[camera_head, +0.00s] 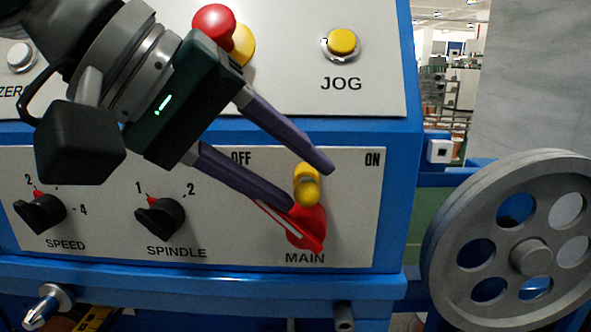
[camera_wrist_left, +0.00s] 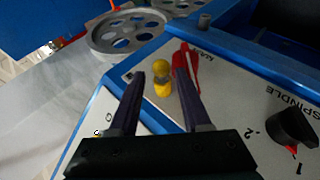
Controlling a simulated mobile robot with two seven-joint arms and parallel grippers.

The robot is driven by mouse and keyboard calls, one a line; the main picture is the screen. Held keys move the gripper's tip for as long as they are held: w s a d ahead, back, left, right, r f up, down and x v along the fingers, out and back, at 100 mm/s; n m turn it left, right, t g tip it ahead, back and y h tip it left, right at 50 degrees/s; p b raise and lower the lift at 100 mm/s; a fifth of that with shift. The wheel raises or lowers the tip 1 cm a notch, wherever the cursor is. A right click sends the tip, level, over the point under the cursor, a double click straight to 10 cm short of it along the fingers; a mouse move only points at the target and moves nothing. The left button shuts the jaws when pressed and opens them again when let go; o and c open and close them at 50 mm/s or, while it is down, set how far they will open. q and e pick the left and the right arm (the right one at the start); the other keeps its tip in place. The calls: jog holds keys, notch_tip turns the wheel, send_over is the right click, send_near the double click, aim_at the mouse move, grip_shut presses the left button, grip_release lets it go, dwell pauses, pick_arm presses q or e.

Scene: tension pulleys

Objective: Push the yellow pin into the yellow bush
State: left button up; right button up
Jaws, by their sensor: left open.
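A small yellow piece, seemingly the yellow pin (camera_head: 306,171) with the yellow bush (camera_head: 308,197) directly below it, sits on the lower panel just above the red MAIN switch (camera_head: 308,232). A darker band separates its two yellow parts; I cannot tell exactly where pin ends and bush begins. My left gripper (camera_head: 305,187) is open, with one purple finger on each side of the yellow piece. In the left wrist view the yellow piece (camera_wrist_left: 162,79) stands between the fingers with gaps visible on both sides. My right gripper is not in view.
The red MAIN switch lies close to the lower finger. SPINDLE (camera_head: 160,218) and SPEED (camera_head: 40,212) knobs are to the left. A yellow JOG button (camera_head: 342,41) and a red mushroom button (camera_head: 213,22) are above. A grey handwheel (camera_head: 450,240) stands at right.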

pick_arm(q)
jog(key=shift+a+f, duration=0.1)
jog(key=shift+f, duration=0.15)
jog(key=shift+o, duration=0.4)
jog(key=shift+s, duration=0.1)
jog(key=shift+a+r, duration=0.4)
jog(key=shift+r, duration=0.1)
jog(key=a+r+p, duration=0.1)
jog(key=a+r, duration=0.4)
jog(key=shift+a+r, duration=0.25)
jog(key=shift+a, duration=0.05)
